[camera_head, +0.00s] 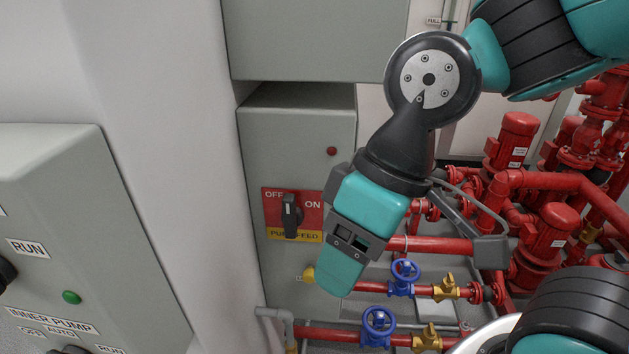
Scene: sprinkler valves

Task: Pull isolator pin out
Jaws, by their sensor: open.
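A red and yellow isolator panel (281,214) marked OFF, ON and PUMP FEED sits on the front of a grey cabinet. Its black rotary handle (291,215) stands upright. A small yellow piece (308,275) shows just below the panel, at the left edge of my gripper; it may be the isolator pin, but I cannot tell for certain. My gripper (341,275) is open and points down in front of the cabinet's right side. It covers part of the view right of the panel. I cannot tell whether it touches the yellow piece.
Red pipes with blue handwheels (403,278) and brass valves (445,287) run low behind and below my gripper. Red pumps (545,245) stand at the right. A grey control box (75,230) juts out at the left.

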